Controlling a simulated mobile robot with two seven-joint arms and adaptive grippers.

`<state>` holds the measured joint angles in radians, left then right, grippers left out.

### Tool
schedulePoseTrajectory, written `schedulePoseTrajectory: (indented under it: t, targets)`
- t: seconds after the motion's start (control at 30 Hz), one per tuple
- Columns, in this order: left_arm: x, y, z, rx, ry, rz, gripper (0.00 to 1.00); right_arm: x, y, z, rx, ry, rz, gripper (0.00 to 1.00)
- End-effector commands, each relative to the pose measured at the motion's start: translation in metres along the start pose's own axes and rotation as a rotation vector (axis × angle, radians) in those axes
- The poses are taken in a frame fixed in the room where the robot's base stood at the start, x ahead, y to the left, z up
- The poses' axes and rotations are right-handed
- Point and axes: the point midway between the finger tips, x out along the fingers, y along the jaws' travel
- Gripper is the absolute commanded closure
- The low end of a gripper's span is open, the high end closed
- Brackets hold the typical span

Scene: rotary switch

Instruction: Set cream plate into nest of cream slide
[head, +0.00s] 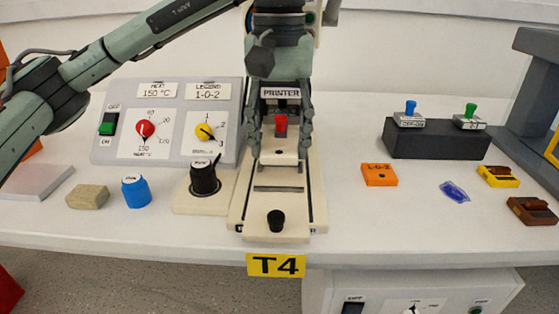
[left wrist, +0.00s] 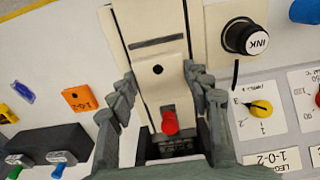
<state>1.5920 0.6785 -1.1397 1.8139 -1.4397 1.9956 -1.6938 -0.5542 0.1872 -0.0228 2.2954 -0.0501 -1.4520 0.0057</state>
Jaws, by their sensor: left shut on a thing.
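The cream slide (head: 279,205) lies in the middle of the table on the printer's cream base, with a black knob at its near end and a dark slot across it. My left gripper (head: 280,150) points down over its far part and is shut on the cream plate (head: 279,144), one finger on each side. The plate has a dark dot and also shows in the left wrist view (left wrist: 154,86). A red knob (head: 281,126) stands at the plate's far side. Whether the plate touches the slide, and the nest itself, I cannot tell. My right gripper is not in view.
A grey control panel (head: 168,89) stands at the left. An ink knob (head: 205,178), a blue knob (head: 136,191) and a beige block (head: 88,197) are in front. At the right are an orange plate (head: 379,174) and a black stamp block (head: 430,143).

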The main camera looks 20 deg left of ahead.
Motion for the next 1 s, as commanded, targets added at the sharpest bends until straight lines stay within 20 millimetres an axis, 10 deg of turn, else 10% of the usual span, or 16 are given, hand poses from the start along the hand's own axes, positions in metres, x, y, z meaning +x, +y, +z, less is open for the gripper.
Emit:
schedulePoseTrajectory:
  t: [0.33, 0.77, 0.8, 1.0]
  targets:
    - [0.039, 0.0, 0.0, 0.0, -0.002, -0.001, 0.79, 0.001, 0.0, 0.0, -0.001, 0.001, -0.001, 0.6]
    - [0.043, 0.0, 0.0, 0.0, -0.001, 0.001, 0.79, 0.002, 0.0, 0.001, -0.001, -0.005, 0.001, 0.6]
    - [0.043, 0.0, 0.0, 0.0, -0.001, 0.0, 0.5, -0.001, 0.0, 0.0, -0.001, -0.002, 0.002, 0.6]
    - [0.043, 0.0, 0.0, 0.0, -0.001, 0.0, 0.3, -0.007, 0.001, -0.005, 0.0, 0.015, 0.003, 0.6]
